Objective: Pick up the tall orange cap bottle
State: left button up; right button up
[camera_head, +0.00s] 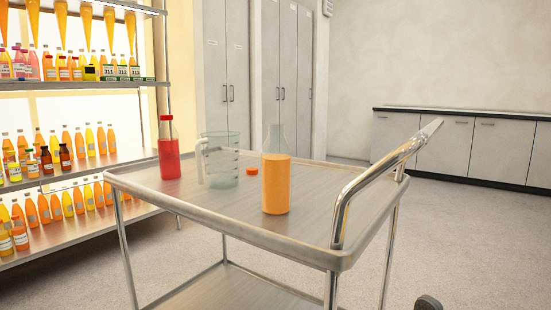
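A tall clear bottle (276,185) filled with orange juice stands upright near the front right of the cart's top. Its upper neck is clear and empty, and no cap shows on it. A small orange cap (251,171) lies on the cart top to the left of the bottle and farther back, apart from it. Neither of my grippers is in view.
The metal cart (215,212) has a raised rim and a chrome handle (385,170) at right. A clear measuring jug (222,165) and a red-capped bottle of red juice (168,150) stand left of the orange bottle. Shelves (85,165) hold several bottles at far left.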

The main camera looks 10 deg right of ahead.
aim_at(276, 153)
jog(key=j+z, duration=0.15)
jog(key=z, duration=0.25)
jog(key=i+j+z, duration=0.1)
jog(key=j+z, duration=0.15)
jog(key=z, duration=0.15)
jog(key=j+z, duration=0.15)
jog(key=z, duration=0.25)
jog(key=j+z, duration=0.25)
jog(key=z, duration=0.15)
jog(key=j+z, duration=0.1)
jog(key=j, duration=0.35)
jog(key=k+j+z, duration=0.1)
jog(key=j, duration=0.3)
jog(key=k+j+z, duration=0.1)
jog(key=j, duration=0.35)
jog(key=k+j+z, duration=0.1)
jog(key=j, duration=0.3)
jog(key=k+j+z, duration=0.1)
jog(key=j, duration=0.3)
jog(key=k, duration=0.1)
